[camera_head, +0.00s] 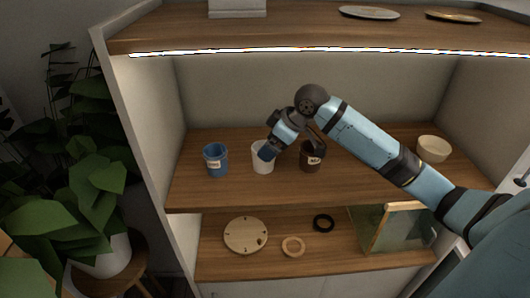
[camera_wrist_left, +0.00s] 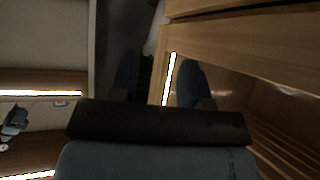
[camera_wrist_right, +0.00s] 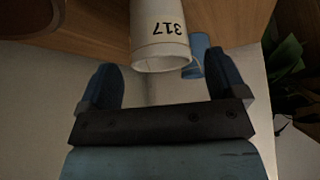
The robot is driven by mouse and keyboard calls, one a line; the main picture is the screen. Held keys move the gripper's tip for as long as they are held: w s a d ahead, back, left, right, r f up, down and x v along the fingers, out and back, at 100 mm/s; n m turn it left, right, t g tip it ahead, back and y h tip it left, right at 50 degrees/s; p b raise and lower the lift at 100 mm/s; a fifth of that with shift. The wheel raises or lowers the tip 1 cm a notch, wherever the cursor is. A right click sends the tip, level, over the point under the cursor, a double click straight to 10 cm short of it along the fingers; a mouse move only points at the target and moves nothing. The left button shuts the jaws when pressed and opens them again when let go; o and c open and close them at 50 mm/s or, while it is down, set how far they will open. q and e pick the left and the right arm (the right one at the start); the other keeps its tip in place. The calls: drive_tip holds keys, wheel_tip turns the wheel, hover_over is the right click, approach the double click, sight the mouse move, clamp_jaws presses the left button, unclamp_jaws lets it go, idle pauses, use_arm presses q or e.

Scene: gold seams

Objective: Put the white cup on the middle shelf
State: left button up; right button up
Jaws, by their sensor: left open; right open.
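The white cup (camera_head: 262,158) stands upright on the wooden middle shelf (camera_head: 240,192), between a blue cup and a dark brown cup. In the right wrist view the white cup (camera_wrist_right: 160,40) carries the number 317, and its open rim faces my gripper. My right gripper (camera_head: 269,150) is at the white cup's right side in the head view. Its open fingers (camera_wrist_right: 165,82) are spread to either side of the cup's rim, with gaps showing. My left gripper (camera_wrist_left: 158,82) is open and empty, away from the cup; it is outside the head view.
The blue cup (camera_head: 216,160) stands left of the white cup and the brown cup (camera_head: 311,156) right of it. A cream bowl (camera_head: 433,149) is at the shelf's right. The lower shelf holds a round board (camera_head: 246,235), rings and a framed panel. The lit top shelf (camera_head: 300,42) overhangs.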

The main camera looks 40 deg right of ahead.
drive_tip(key=v, duration=0.7)
drive_tip(key=shift+s+r+b, duration=0.2)
drive_tip(key=shift+r+b, duration=0.1)
drive_tip(key=shift+b, duration=0.15)
drive_tip(key=shift+d+f, duration=0.1)
